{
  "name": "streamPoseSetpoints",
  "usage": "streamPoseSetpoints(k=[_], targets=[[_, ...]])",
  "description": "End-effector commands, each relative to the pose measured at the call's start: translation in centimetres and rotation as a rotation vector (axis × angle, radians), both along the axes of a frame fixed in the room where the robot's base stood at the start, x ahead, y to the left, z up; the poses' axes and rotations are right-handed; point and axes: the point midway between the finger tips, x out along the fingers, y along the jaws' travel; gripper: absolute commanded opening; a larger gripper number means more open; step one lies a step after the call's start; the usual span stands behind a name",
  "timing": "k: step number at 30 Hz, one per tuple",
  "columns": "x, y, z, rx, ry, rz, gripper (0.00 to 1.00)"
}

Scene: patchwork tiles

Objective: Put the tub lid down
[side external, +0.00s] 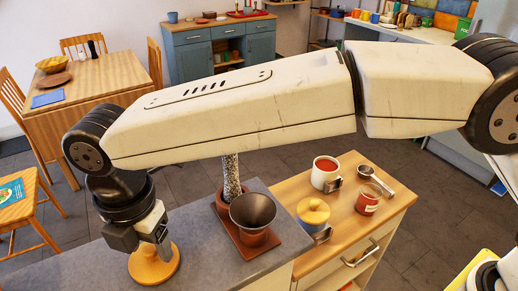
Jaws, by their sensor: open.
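A round orange-yellow lid (152,271) is at the front left of the grey countertop (215,272), flat and apparently resting on it. My gripper (160,245) is directly above the lid, pointing down, with its jaws open. The fingertips are close to the lid's top, and I cannot tell whether they touch it. The middle of the lid is partly hidden by the gripper.
A dark funnel (253,212) sits over a terracotta pot on a red-brown tray (243,248), right of my gripper. A red-and-white mug (325,174), a red cup (368,200) and a metal scoop (376,182) stand on the wooden top. Grey counter between lid and tray is clear.

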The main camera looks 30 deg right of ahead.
Motion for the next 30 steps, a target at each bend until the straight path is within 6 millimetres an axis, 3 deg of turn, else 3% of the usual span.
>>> streamPoseSetpoints(k=[8, 21, 30], targets=[[0.0, 0.0, 2.7, 0.002, -0.002, 0.0, 0.65], [0.0, 0.0, 9.5, 0.001, -0.001, -0.001, 0.65], [0.0, 0.0, 11.7, -0.001, 0.0, -0.001, 0.65]])
